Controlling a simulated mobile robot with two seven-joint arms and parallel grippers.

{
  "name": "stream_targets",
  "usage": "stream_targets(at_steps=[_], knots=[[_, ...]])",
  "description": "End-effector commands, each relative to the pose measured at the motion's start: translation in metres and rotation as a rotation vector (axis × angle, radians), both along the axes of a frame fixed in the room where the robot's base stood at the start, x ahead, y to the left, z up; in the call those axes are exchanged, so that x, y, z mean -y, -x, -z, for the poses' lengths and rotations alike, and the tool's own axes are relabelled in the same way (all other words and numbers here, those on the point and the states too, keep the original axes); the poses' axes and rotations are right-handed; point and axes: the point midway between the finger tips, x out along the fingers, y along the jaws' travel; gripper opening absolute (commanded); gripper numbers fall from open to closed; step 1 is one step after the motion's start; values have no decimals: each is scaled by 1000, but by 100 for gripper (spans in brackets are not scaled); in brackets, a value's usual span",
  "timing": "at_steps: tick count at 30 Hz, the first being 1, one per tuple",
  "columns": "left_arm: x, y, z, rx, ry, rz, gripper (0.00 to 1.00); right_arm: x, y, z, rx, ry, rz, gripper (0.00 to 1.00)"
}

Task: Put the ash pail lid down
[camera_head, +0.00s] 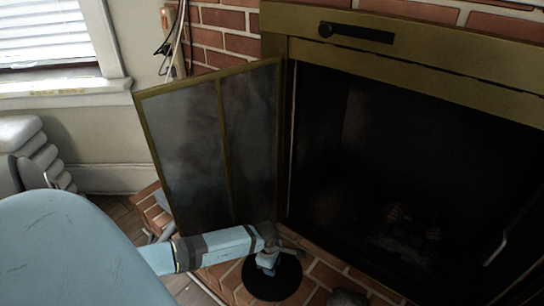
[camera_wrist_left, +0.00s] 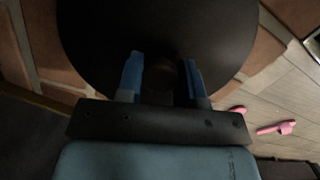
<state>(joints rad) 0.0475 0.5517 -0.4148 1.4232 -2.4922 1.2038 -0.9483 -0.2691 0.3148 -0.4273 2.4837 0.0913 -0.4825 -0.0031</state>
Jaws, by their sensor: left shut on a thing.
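The ash pail lid (camera_head: 282,285) is a round black disc over the brick hearth at the lower middle of the head view. In the left wrist view the lid (camera_wrist_left: 215,28) fills the upper middle, with a dark knob (camera_wrist_left: 163,82) at its centre. My left gripper (camera_head: 267,263) is above the lid, with its blue fingers on either side of the knob, shut on it. I cannot tell whether the lid touches the bricks. The right gripper is not in view, and I cannot make out the pail.
A framed glass fireplace door (camera_head: 190,140) stands open just behind my left gripper. The dark firebox (camera_head: 390,170) is to the right. Brick hearth (camera_head: 330,275) surrounds the lid. Pink objects (camera_wrist_left: 275,128) lie on the floor in the wrist view.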

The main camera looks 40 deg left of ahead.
Motion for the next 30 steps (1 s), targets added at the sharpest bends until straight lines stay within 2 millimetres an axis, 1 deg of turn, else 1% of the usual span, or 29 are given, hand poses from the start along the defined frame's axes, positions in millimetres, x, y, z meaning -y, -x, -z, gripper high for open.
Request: stream_targets(at_steps=[2, 6, 7, 8, 9, 10, 17, 20, 23, 26, 30], knots=[[0, 0, -1, 0, 0, 0, 7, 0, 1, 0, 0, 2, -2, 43], [0, 0, 4, 1, 0, 1, 7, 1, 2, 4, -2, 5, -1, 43], [0, 0, 3, 0, 0, 0, 41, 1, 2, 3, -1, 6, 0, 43], [0, 0, 2, 0, 0, 0, 48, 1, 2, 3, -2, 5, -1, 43], [0, 0, 2, 0, 0, 0, 57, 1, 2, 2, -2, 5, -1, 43], [0, 0, 2, 0, 0, 0, 60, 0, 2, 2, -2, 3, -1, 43], [0, 0, 2, 0, 0, 0, 60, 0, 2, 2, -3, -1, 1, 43], [0, 0, -3, 0, 1, -1, 60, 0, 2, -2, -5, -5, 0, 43], [-2, 0, -16, 1, -3, 1, 60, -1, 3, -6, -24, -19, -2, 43], [-4, 1, -37, 3, -2, 3, 60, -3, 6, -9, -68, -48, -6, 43], [-8, 2, -68, 2, -3, 3, 60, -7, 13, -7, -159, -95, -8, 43]])
